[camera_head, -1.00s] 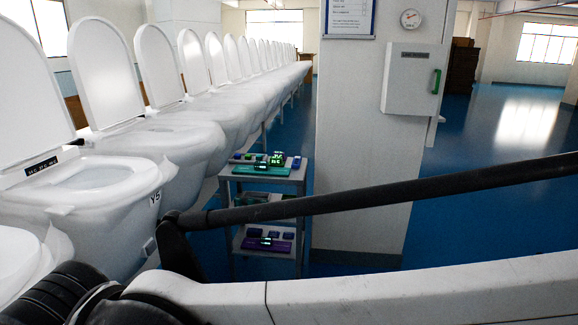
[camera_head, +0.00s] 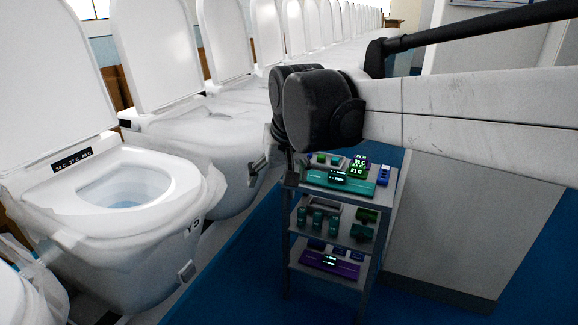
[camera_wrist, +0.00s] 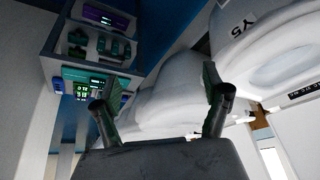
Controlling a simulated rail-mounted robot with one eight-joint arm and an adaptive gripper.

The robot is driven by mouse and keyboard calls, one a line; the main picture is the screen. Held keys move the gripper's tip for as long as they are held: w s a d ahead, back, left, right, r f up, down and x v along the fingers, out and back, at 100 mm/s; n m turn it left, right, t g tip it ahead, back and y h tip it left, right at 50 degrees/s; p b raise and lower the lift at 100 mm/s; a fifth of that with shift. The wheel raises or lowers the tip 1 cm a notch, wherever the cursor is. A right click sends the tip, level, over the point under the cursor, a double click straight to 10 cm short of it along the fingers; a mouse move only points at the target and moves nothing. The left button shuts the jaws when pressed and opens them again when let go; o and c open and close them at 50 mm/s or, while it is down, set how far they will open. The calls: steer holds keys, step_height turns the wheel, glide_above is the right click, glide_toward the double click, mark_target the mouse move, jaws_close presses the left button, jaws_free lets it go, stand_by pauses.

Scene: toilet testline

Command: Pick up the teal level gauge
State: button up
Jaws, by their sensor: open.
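The teal level gauge (camera_head: 352,185) is a long flat bar with a small lit display. It lies along the front of the top shelf of a grey cart. In the wrist view the cart appears upside down, and the teal gauge (camera_wrist: 76,74) shows at the left, partly covered by other devices' outlines. My gripper (camera_wrist: 158,88) is open and empty, its two fingers spread wide, apart from the cart. In the head view my arm crosses above the cart, and the gripper cannot be made out clearly.
The grey cart (camera_head: 287,228) also carries green-lit meters (camera_head: 357,169), a blue device (camera_head: 384,175), teal and green items on its middle shelf, and a purple gauge (camera_head: 328,263) below. A row of toilets (camera_head: 125,195) stands left. A white pillar (camera_head: 460,215) stands right. Blue floor is clear in front.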

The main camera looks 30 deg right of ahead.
steer(key=w+d+r+m+g+p, duration=0.2)
steer(key=w+d+r, duration=0.1)
steer(key=w+d, duration=0.75)
steer(key=m+g+p, duration=0.3)
steer(key=m+p, duration=0.2)
steer(key=m, duration=0.1)
glide_above(338, 172)
step_height(338, 172, down, 15)
steer(key=shift+y, duration=0.4)
steer(key=f, duration=0.8)
steer(key=shift+w+a+f, duration=0.1)
steer(key=shift+a+f, duration=0.1)
steer(key=shift+a, duration=0.15)
steer(key=shift+s+d+f, duration=0.1)
steer(key=shift+d+f, duration=0.05)
steer(key=shift+f, duration=1.2)
steer(key=shift+s+d+f, duration=0.1)
steer(key=shift+f, duration=1.2)
steer(key=c, duration=1.6)
